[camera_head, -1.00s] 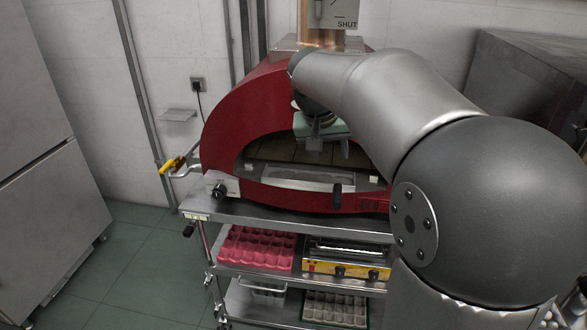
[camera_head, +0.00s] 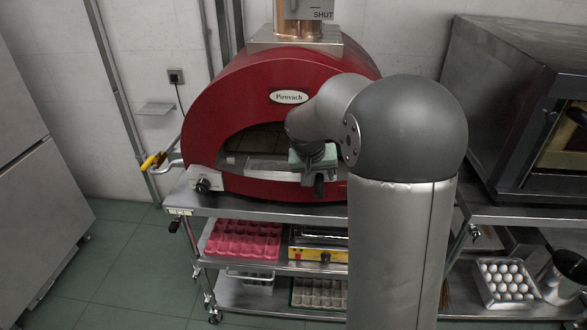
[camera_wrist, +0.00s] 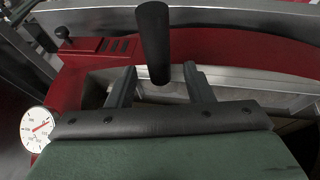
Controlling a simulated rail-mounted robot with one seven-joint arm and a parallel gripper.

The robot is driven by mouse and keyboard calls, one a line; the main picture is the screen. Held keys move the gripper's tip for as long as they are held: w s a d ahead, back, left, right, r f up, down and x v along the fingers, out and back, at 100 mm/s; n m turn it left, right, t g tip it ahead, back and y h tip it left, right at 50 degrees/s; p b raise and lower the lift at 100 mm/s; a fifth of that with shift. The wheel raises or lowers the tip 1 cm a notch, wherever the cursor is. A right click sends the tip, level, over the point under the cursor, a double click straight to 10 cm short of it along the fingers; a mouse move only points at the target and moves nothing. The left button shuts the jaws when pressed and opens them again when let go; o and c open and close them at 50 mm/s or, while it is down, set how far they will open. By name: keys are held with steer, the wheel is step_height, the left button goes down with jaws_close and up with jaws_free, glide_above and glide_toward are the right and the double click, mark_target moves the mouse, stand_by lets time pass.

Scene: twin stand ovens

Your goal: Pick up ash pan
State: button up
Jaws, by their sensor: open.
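The ash pan (camera_head: 262,165) looks like a shallow grey metal tray in the mouth of the red oven. Its grey metal also shows in the wrist view (camera_wrist: 172,90). A black upright handle (camera_wrist: 154,38) stands out at its front. My gripper (camera_wrist: 160,74) is open, and the handle's lower end lies between its two fingers in the picture. I cannot tell whether a finger touches it. In the head view my gripper (camera_head: 318,186) is at the oven's front, right of centre, and hides the handle and part of the pan.
The red oven (camera_head: 225,115) stands on a steel cart (camera_head: 230,207). A pink egg tray (camera_head: 240,240) and a yellow-fronted appliance (camera_head: 318,256) sit on the shelf below. A dark steel oven (camera_head: 480,110) is at right. A round dial (camera_wrist: 37,129) is near the gripper. The floor at left is clear.

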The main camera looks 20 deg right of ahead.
steer(key=shift+x, duration=1.1)
jaws_close()
steer(key=shift+r, duration=0.1)
